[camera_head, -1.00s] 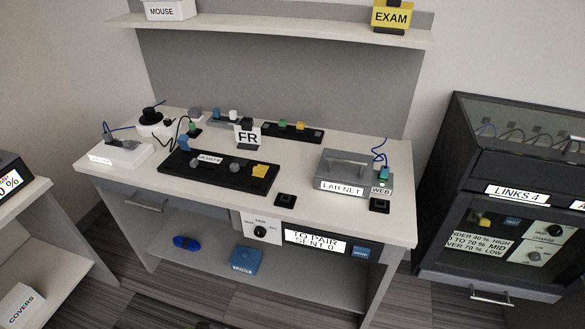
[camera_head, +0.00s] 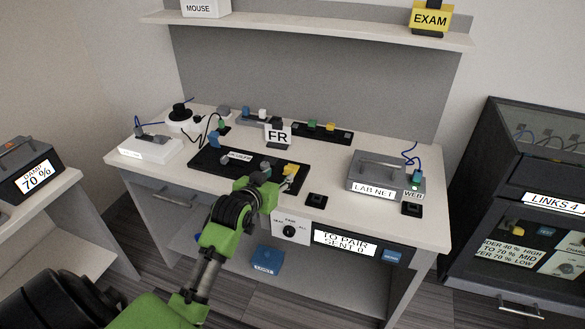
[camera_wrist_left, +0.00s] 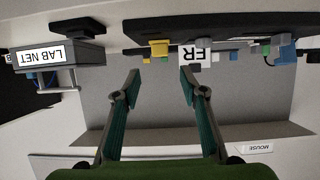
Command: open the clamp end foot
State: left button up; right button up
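A black clamp board (camera_head: 213,165) lies on the bench top, with grey knobs, a blue piece (camera_head: 214,139) at its left end and a yellow piece (camera_head: 292,169) at its right end. I cannot tell for sure which piece is the clamp end foot. My left gripper (camera_head: 264,167) is over the front right part of the board, near the yellow piece, and hides part of the board. In the left wrist view, which is upside down, the left gripper's fingers (camera_wrist_left: 160,78) are apart with nothing between them; the yellow piece (camera_wrist_left: 158,47) shows beyond them. My right gripper is not in view.
A grey LAB NET box (camera_head: 385,172) stands right of the board, with a small black block (camera_head: 316,200) between. An FR sign (camera_head: 278,135) stands behind the board. A white box (camera_head: 150,149) is at the left. A display and dial panel (camera_head: 290,231) hang at the front edge.

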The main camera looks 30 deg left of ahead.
aim_at(289, 168)
pick_arm(q)
jog(key=x, duration=1)
jog(key=shift+w+f, duration=0.1)
jog(key=shift+w, duration=0.25)
grip_shut()
